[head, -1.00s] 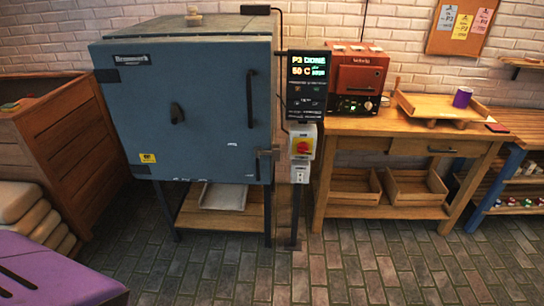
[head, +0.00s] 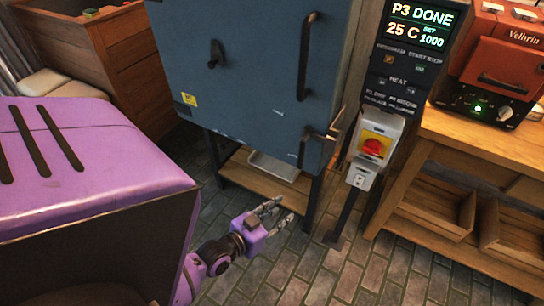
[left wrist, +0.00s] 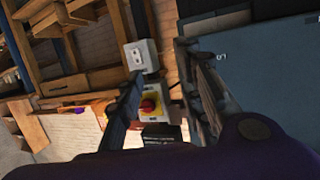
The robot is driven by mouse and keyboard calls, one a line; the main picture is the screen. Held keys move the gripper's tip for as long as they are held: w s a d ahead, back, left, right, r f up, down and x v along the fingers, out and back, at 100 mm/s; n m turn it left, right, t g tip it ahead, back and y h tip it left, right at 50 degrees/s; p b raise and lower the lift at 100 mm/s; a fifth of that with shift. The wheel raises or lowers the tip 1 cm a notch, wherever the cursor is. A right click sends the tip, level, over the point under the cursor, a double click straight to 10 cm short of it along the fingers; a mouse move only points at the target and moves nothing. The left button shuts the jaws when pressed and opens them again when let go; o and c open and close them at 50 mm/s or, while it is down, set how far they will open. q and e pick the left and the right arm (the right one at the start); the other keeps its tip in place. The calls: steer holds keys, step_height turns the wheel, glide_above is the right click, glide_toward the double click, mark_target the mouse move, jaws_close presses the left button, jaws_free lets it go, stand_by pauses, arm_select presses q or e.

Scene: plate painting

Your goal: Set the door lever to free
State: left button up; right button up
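The blue-grey kiln door (head: 250,75) is closed. A metal lever (head: 318,134) with a small upright bar sits at its lower right edge; I take it for the door lever, and I cannot tell its setting. A long dark handle (head: 306,58) is above it and a small black fitting (head: 216,54) is at the door's left. My left gripper (head: 284,210) is low in front of the kiln, below and apart from the lever, open and empty. Its spread fingers (left wrist: 160,65) also show in the left wrist view. My right gripper is out of view.
The control panel (head: 405,75) reads P3 DONE, 25 C. Below it is a red-yellow switch (head: 376,147). A workbench (head: 480,140) with a small red oven (head: 500,75) stands right. Brick floor (head: 310,270) before the kiln is clear.

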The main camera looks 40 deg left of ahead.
mark_target(299, 160)
arm_select(q)
steer(key=w+a+r+t, duration=0.1)
steer(key=w+a+r, duration=0.1)
steer(key=w, duration=0.2)
steer(key=w+a+r+t+b, duration=0.1)
steer(key=w+a+r, duration=0.1)
steer(key=w, duration=0.2)
steer(key=w+a+r+t+y, duration=0.1)
steer(key=w+a+r, duration=0.1)
steer(key=w, duration=0.2)
steer(key=shift+w+a+r+n, duration=0.1)
steer(key=shift+w+r+n, duration=0.05)
steer(key=shift+w+n, duration=0.25)
steer(key=w, duration=0.3)
steer(key=shift+w+a, duration=0.1)
steer(key=shift+w, duration=0.55)
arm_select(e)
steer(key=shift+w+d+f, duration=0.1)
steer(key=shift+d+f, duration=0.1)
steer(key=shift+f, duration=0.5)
arm_select(q)
steer(key=shift+c, duration=0.2)
jaws_close()
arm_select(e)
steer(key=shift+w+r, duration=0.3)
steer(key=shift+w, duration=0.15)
